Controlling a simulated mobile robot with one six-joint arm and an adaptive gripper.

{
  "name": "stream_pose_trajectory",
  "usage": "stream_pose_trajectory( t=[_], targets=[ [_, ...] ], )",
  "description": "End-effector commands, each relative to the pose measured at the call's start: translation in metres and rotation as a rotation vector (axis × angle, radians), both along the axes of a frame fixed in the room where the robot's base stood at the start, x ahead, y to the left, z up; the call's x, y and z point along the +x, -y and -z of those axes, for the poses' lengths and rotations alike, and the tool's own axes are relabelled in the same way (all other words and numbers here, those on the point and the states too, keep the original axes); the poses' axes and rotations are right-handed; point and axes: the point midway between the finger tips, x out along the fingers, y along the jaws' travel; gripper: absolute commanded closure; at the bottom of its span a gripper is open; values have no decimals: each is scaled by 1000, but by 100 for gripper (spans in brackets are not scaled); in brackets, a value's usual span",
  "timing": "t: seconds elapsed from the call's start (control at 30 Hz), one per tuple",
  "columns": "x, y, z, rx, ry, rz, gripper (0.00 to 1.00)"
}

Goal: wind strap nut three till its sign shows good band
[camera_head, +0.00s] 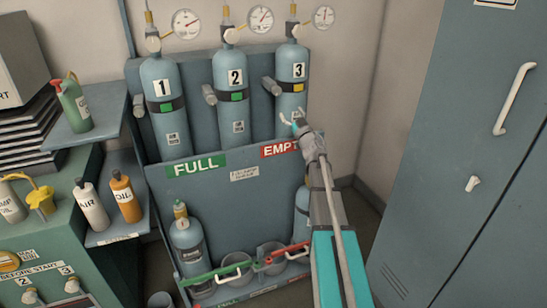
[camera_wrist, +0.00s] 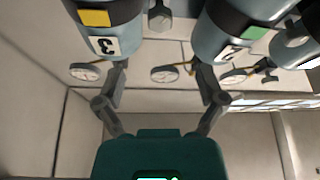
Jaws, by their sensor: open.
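Cylinder three (camera_head: 291,65) stands at the right of the rack, and it shows upside down at the left of the wrist view (camera_wrist: 108,28). Its dark strap carries a yellow sign (camera_head: 298,87), also in the wrist view (camera_wrist: 95,17). Strap nut three (camera_head: 271,86) is a grey knob left of the cylinder. In the wrist view the nut (camera_wrist: 160,17) shows between cylinders three and two. My gripper (camera_head: 292,115) is open and empty in front of cylinder three's lower part. In the wrist view its fingers (camera_wrist: 160,72) are spread, and the nut appears above the gap, apart from them.
Cylinders one (camera_head: 160,72) and two (camera_head: 233,68) show green signs; their knobs (camera_head: 138,105) (camera_head: 209,95) stick out at their left. Gauges (camera_head: 261,18) hang behind. A blue-grey locker (camera_head: 450,150) stands right. A bench with bottles (camera_head: 92,205) is left.

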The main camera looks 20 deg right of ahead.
Motion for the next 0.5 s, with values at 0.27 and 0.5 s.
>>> stream_pose_trajectory(
  t=[0.27,0.5],
  targets=[
    [-10,-3,-2,28,-41,59,11],
    [-13,-7,-3,66,-110,143,11]
  ],
)
